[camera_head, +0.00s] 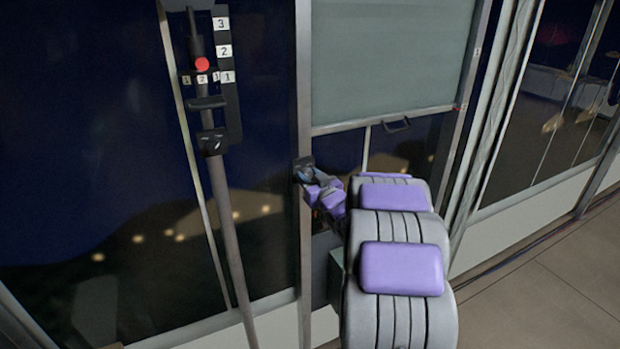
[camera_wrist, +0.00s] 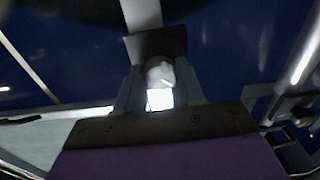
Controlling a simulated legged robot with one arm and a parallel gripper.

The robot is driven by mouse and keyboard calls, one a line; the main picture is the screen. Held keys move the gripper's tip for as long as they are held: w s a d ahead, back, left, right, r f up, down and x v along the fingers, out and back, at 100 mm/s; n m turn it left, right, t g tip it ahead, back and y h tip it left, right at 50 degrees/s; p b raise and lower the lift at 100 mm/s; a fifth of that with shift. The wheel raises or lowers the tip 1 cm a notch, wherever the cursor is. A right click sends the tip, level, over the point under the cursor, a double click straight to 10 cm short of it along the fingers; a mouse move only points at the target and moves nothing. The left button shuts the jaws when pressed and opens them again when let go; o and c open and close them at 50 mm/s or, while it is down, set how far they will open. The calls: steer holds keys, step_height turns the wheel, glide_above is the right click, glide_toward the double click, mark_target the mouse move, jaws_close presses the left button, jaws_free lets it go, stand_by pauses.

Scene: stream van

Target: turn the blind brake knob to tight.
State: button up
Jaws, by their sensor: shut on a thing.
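The blind brake knob (camera_wrist: 158,72) is a small pale grey knob with a white mark, in front of a dark plate (camera_wrist: 155,43) in the wrist view. My gripper (camera_wrist: 159,95) has one finger on each side of the knob and is shut on it. In the head view my gripper (camera_head: 312,180) reaches the dark plate (camera_head: 302,164) on the upright window post. The knob itself is mostly hidden there. The grey-green blind (camera_head: 390,60) hangs partway down the window, right of the post. I cannot read any tight marking.
A pull handle (camera_head: 397,125) hangs at the blind's bottom bar. Left of the post stands a tall pole (camera_head: 224,215) with a red button (camera_head: 202,64) and a numbered scale (camera_head: 224,51). Tiled floor (camera_head: 560,290) is clear at the right.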

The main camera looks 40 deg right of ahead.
steer(key=shift+f, duration=0.15)
steer(key=shift+c, duration=0.7)
steer(key=shift+a+p, duration=0.1)
steer(key=shift+p, duration=0.35)
steer(key=shift+r+m+p, duration=0.2)
steer(key=shift+m+p, duration=0.6)
steer(key=m+p, duration=0.2)
steer(key=p, duration=0.1)
steer(key=m+p, duration=0.3)
steer(key=m, duration=0.2)
steer(key=shift+f, duration=0.15)
steer(key=m+p, duration=0.1)
steer(key=m, duration=0.8)
steer(key=shift+f+m+b, duration=0.15)
steer(key=shift+m+b, duration=0.15)
steer(key=shift+b, duration=0.1)
